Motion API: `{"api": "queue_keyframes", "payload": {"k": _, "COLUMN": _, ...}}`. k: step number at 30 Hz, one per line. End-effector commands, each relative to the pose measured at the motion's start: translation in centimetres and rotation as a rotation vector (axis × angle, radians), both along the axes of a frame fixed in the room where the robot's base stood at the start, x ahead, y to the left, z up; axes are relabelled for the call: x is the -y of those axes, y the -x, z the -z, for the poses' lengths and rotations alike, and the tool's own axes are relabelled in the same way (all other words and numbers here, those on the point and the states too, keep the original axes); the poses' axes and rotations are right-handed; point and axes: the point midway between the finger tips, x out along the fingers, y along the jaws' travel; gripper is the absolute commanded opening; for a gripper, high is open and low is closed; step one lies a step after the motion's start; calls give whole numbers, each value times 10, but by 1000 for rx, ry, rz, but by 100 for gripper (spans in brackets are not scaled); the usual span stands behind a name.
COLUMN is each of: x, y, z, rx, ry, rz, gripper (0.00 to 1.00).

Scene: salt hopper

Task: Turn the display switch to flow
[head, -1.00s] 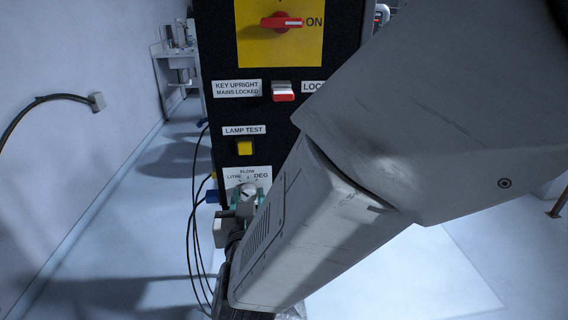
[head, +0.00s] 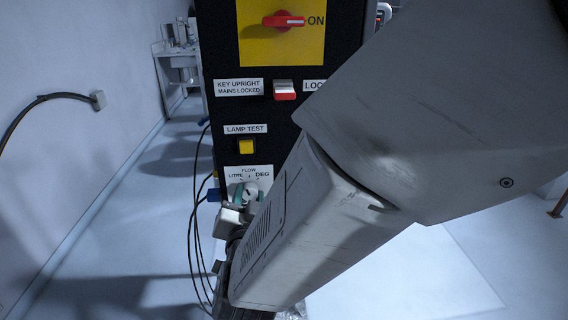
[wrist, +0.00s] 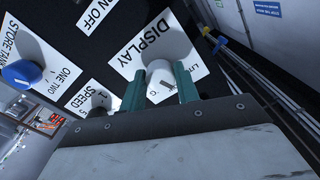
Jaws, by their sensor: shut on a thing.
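The display switch is a small white round knob (head: 250,189) low on the black panel, on a white plate (head: 236,173) marked LITRE at left, FLOW at top and DEG at right. In the wrist view the knob (wrist: 158,70) stands on the plate marked DISPLAY (wrist: 140,50). My gripper (wrist: 160,80) is shut on the knob, one teal finger on each side. In the head view my gripper (head: 249,197) partly covers the knob. A dark line shows on the knob, but I cannot tell which label it points to.
Above are a yellow lamp test button (head: 246,147), a red and white key switch (head: 284,90) and a red rotary handle (head: 284,21). A blue knob (wrist: 22,74) and a SPEED plate (wrist: 90,95) are nearby. Black cables (head: 197,230) hang left of the panel.

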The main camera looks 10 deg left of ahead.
Motion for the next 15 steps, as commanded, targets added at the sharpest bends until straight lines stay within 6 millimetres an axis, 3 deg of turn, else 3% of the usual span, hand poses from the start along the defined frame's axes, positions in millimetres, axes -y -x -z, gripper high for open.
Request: {"api": "queue_keyframes", "payload": {"k": 15, "x": 0, "y": 0, "z": 0, "rx": -71, "ry": -293, "rz": 1, "gripper": 9}}
